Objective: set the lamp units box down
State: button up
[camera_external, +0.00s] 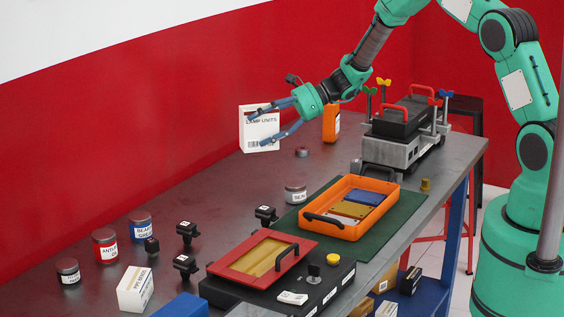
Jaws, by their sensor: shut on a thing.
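The lamp units box (260,138) is a white carton with dark lettering and a barcode, at the upper middle of the external view. It is upright, near the far edge of the table by the red wall. My gripper (273,126) comes from the right and is shut on the box, with its blue fingers across the box's front. I cannot tell whether the box's bottom touches the dark table (232,185) or hangs just above it.
An orange box (331,124) and a small dark ring (302,153) stand right of the box. A grey engine trainer (388,148) stands farther right. An orange tray (335,230) lies on a green mat (408,205). Bare tabletop lies left of and in front of the box.

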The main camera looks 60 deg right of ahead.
jog(key=shift+o, duration=0.2)
jog(key=shift+s+d, duration=0.1)
jog(key=shift+d, duration=0.55)
jog(key=shift+f, duration=0.1)
jog(key=shift+c, duration=0.2)
jog(key=shift+f+b, duration=0.65)
jog(key=shift+f, duration=2.4)
jog(key=shift+f+b, duration=0.45)
jog(key=shift+f, duration=1.4)
jog(key=shift+f, duration=0.15)
jog(key=o, duration=1.6)
